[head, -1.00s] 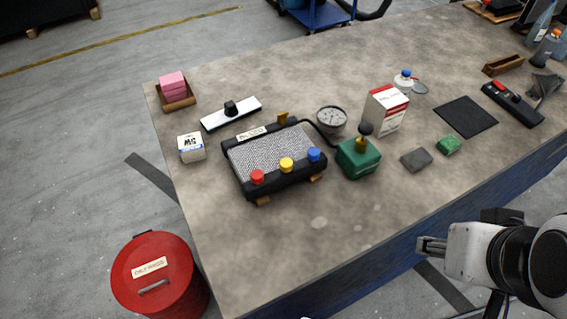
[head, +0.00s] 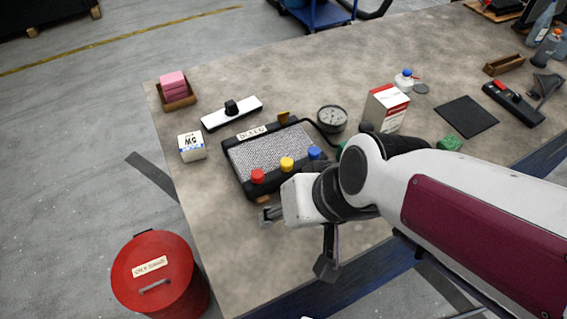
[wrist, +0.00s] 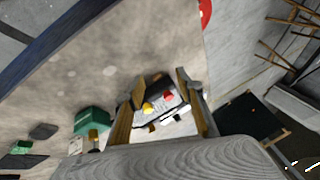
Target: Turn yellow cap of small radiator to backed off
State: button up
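The small radiator (head: 268,152) is a black-framed block with a grey mesh top, lying on the bench. Along its front edge are a red cap (head: 257,175), a yellow cap (head: 287,163) and a blue cap (head: 314,153). My gripper (head: 268,214) is in front of the radiator, apart from the yellow cap. In the wrist view my gripper (wrist: 160,82) is open, with its two fingers spread and nothing held. Between them, farther off, show the yellow cap (wrist: 148,107) and the red cap (wrist: 168,96). The yellow cap's turn position is too small to read.
A round gauge (head: 332,118) and a red-and-white box (head: 386,108) stand behind my arm. A green block with a brass top (wrist: 92,120) shows in the wrist view. A white box (head: 191,146) stands left of the radiator. The bench's front left is clear.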

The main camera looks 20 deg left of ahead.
jog(key=w+a+f+m+t+y, duration=0.1)
jog(key=w+a+f+t, duration=0.1)
jog(key=a, duration=0.8)
jog(key=w+a+f+m+t+y, duration=0.1)
jog(key=w+a+t, duration=0.1)
jog(key=a, duration=0.9)
jog(key=w+d+r+m+t+h, duration=0.2)
jog(key=w+d+m+t+h, duration=0.1)
jog(key=d, duration=0.4)
jog(key=w+d+r+m+t+h, duration=0.2)
jog(key=w+d+t+h, duration=0.2)
jog(key=d, duration=0.4)
jog(key=w+h, duration=0.1)
jog(key=h, duration=0.1)
jog(key=shift+w+r+m+h, duration=0.2)
jog(key=shift+m+h, duration=0.1)
jog(key=shift+m, duration=0.1)
jog(key=shift+f, duration=0.2)
